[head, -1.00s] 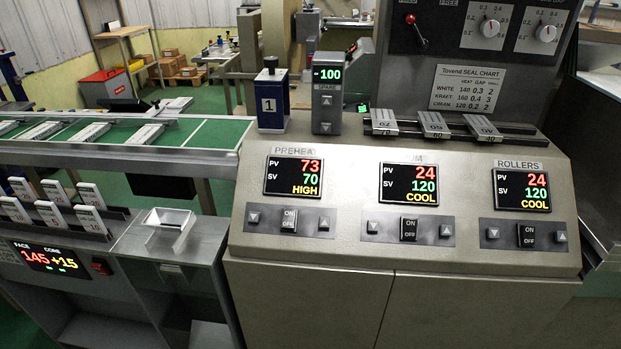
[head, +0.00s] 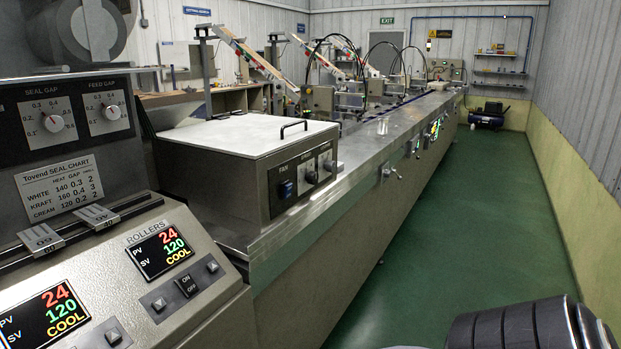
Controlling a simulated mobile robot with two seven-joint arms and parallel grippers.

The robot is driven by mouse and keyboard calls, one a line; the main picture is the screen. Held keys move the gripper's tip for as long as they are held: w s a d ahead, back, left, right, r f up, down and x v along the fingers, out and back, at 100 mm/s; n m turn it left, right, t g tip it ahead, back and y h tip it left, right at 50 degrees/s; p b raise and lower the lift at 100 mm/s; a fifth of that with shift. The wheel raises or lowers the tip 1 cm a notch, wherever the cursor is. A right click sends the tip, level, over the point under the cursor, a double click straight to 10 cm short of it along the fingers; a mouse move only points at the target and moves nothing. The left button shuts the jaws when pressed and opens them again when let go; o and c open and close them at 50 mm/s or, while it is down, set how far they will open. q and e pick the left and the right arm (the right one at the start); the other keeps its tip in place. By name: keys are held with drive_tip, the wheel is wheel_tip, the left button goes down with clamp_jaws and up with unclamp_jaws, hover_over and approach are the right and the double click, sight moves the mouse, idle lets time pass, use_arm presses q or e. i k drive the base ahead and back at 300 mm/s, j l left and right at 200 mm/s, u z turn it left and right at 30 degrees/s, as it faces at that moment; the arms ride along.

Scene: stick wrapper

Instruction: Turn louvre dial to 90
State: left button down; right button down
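A metal box with a pale lid (head: 250,135) stands on the long machine bench in the head view. Its front panel (head: 305,178) carries a blue switch (head: 286,189) under the label FAN and two dark knobs, one in the middle (head: 311,177) and one at the right (head: 329,166). The labels above these knobs are too small to read, so I cannot tell which is the louvre dial or its setting. Neither of my grippers is in view.
The seal console (head: 200,260) stands at the near left, with ROLLERS reading 24 over 120. The long bench (head: 330,215) runs away from me. Green floor (head: 440,210) is open along its right side, up to the wall. A black ribbed part shows at the bottom right.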

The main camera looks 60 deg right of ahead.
sight(330, 166)
drive_tip(key=z, duration=1.8)
